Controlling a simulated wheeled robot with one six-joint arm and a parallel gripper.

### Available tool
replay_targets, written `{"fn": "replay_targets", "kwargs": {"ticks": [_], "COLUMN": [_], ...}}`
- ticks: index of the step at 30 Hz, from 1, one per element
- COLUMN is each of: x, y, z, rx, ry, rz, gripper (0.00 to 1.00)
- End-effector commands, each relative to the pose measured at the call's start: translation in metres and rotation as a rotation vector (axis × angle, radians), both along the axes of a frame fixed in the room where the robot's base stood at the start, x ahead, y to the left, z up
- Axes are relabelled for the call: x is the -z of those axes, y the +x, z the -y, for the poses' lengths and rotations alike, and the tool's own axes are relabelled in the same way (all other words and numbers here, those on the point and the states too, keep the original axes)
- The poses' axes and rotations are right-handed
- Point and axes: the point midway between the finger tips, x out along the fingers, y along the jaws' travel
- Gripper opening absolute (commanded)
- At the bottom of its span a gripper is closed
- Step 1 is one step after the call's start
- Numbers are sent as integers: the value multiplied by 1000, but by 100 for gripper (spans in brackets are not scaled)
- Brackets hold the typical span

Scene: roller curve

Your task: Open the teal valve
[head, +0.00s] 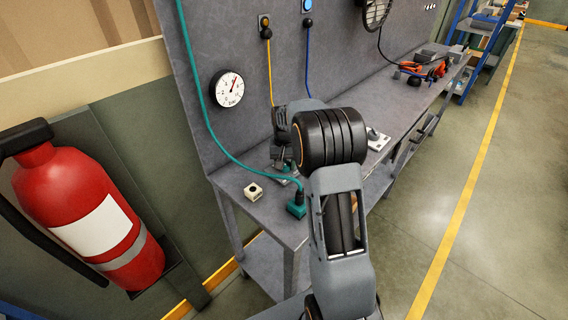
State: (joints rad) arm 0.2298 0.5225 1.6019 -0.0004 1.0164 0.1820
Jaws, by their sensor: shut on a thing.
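A teal block (297,207) with a dark connector on top sits at the near end of the grey workbench. A teal hose (208,118) runs down the back panel and curves to it. I cannot make out a separate teal valve handle. My gripper (281,168) points down over the bench, just behind and left of the block, close to the hose. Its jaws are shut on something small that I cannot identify. My own arm hides much of the bench around it.
A red extinguisher (85,215) hangs at left. The floor right of the bench is clear.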

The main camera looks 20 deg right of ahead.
Motion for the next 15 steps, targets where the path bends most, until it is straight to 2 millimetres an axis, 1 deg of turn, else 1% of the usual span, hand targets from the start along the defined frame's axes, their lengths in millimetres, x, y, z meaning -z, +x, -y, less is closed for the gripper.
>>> {"fn": "replay_targets", "kwargs": {"ticks": [6,7,14,15], "x": [2,2,1,1], "y": [-2,-2,-1,-1], "z": [0,0,0,0], "rx": [2,2,0,0], "ry": [2,2,1,1], "rz": [-10,-9,-5,-4], "gripper": [22,48,70,71]}}
